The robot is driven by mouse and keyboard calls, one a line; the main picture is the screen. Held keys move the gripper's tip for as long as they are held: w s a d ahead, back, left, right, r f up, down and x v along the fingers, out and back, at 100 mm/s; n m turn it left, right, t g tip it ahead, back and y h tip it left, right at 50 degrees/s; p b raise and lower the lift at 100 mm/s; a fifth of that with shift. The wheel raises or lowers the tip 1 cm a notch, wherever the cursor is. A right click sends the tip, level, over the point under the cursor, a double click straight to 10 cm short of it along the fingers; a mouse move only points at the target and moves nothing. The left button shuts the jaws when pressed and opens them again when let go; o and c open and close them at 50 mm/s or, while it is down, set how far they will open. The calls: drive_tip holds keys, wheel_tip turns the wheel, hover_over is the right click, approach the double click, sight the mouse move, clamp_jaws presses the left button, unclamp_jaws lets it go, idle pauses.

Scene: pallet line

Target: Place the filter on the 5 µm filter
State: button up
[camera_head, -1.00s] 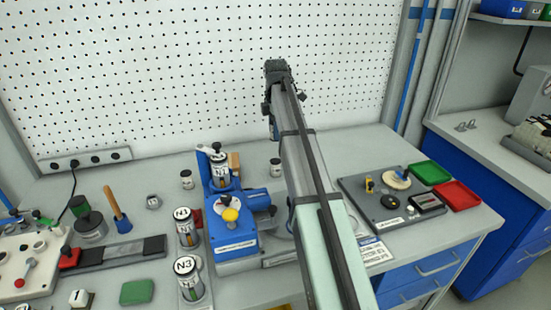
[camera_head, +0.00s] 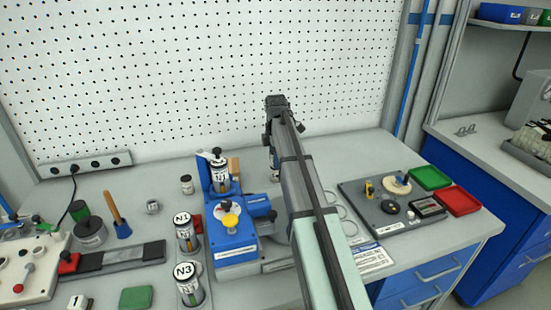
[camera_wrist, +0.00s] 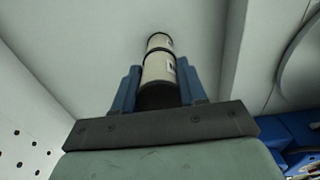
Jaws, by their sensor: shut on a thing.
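My gripper (camera_head: 271,150) points down over the back of the bench, in front of the pegboard. In the wrist view its two blue fingers (camera_wrist: 158,84) are shut on a pale cylinder with dark ends, the filter (camera_wrist: 157,68). A second, similar pale cylinder (camera_wrist: 158,42) shows just beyond the held one, nearly in line with it. I cannot tell whether the two touch. In the head view a small dark-and-white cylinder (camera_head: 275,174) stands on the bench just below my gripper, partly hidden by my arm. No 5 µm marking is readable.
A blue fixture (camera_head: 234,245) holds a canister marked N1 (camera_head: 220,178). Canisters N1 (camera_head: 186,238) and N3 (camera_head: 188,285) stand left of it. A grey panel (camera_head: 372,215) and green (camera_head: 430,178) and red (camera_head: 458,201) trays lie right.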

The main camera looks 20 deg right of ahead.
drive_tip(key=o, duration=1)
drive_tip(key=shift+f, duration=0.1)
wheel_tip(320, 180, up, 12)
drive_tip(key=shift+r, duration=0.15)
idle(0.3)
